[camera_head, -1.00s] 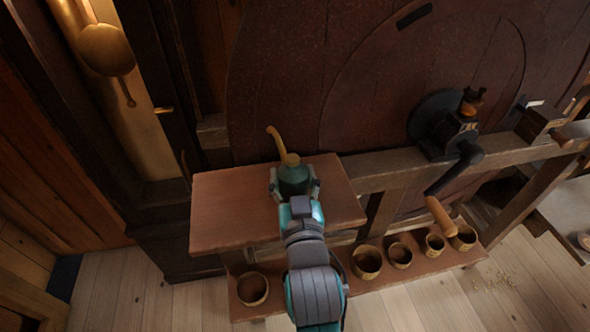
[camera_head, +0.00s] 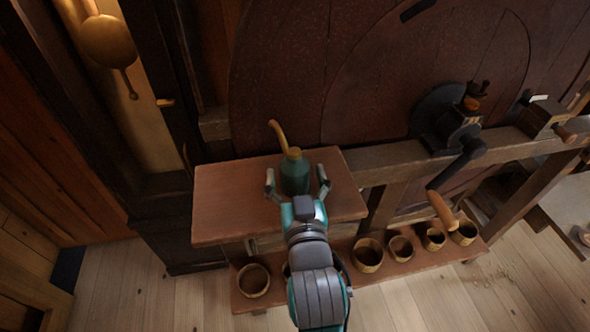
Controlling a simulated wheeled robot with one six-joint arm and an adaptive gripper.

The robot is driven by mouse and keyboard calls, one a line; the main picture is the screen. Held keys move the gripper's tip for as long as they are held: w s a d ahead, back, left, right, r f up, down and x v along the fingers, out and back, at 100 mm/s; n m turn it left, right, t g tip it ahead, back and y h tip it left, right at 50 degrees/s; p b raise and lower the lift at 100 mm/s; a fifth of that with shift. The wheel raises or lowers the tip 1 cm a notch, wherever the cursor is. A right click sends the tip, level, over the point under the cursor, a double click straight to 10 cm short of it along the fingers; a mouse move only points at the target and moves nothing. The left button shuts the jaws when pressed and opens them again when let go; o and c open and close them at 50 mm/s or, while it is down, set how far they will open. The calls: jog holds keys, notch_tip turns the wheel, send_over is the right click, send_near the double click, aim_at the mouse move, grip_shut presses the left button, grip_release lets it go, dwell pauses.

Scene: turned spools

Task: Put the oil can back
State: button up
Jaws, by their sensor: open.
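The oil can (camera_head: 295,175) is dark green with a brass-coloured top and a curved spout that points up and to the left. It stands upright on a small reddish-brown wooden shelf (camera_head: 226,212). My gripper (camera_head: 297,182) is open, with one finger on each side of the can's body. Gaps show between the fingers and the can. The can's lower front is partly hidden by my gripper.
A lower shelf (camera_head: 320,284) holds several wooden cups, one of them here (camera_head: 253,280). A black crank with a wooden handle (camera_head: 441,210) hangs at the right, by a large dark red wheel (camera_head: 290,70). The top shelf is bare left of the can.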

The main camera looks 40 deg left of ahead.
jog(key=v, duration=1)
jog(key=shift+s+d, duration=0.15)
jog(key=s+d+f+m+t+h, duration=0.1)
jog(key=s+d+f+m+h, duration=0.15)
jog(key=d+f, duration=0.7)
jog(key=s+d+f+m+t+h, duration=0.15)
jog(key=d+f+h, duration=0.35)
jog(key=d, duration=0.8)
jog(key=s+d+f+m+h, duration=0.2)
jog(key=s+d, duration=0.5)
jog(key=s, duration=0.2)
jog(key=s+d+f+m+h, duration=0.2)
jog(key=s+d+m+h, duration=0.1)
jog(key=s+d, duration=0.4)
jog(key=shift+f+v, duration=0.25)
jog(key=shift+v, duration=0.8)
jog(key=shift+f+g, duration=0.1)
jog(key=shift+g, duration=0.15)
